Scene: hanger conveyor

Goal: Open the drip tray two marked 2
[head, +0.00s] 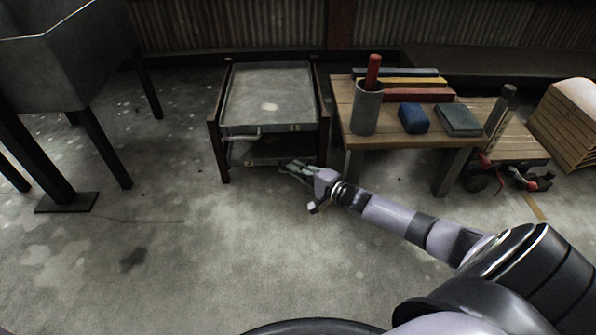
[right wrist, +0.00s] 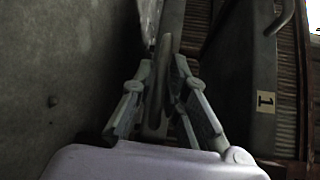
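A dark rack holds two grey trays, one above the other. The upper tray (head: 268,95) has a bar handle on its front; in the right wrist view a label "1" (right wrist: 265,102) marks its front. The lower tray (head: 262,152) is in shadow under it, and no "2" shows. My right gripper (head: 292,167) is low at the lower tray's front right. In the right wrist view its fingers stand on either side of a grey bar handle (right wrist: 158,92), with dark gaps visible; it looks open around the handle. My left gripper is not in view.
A wooden table (head: 400,140) with a grey cup (head: 366,108), coloured bars and blue blocks stands right of the rack. A grey machine on dark legs (head: 105,148) stands at the left. The floor (head: 190,250) before the rack is clear.

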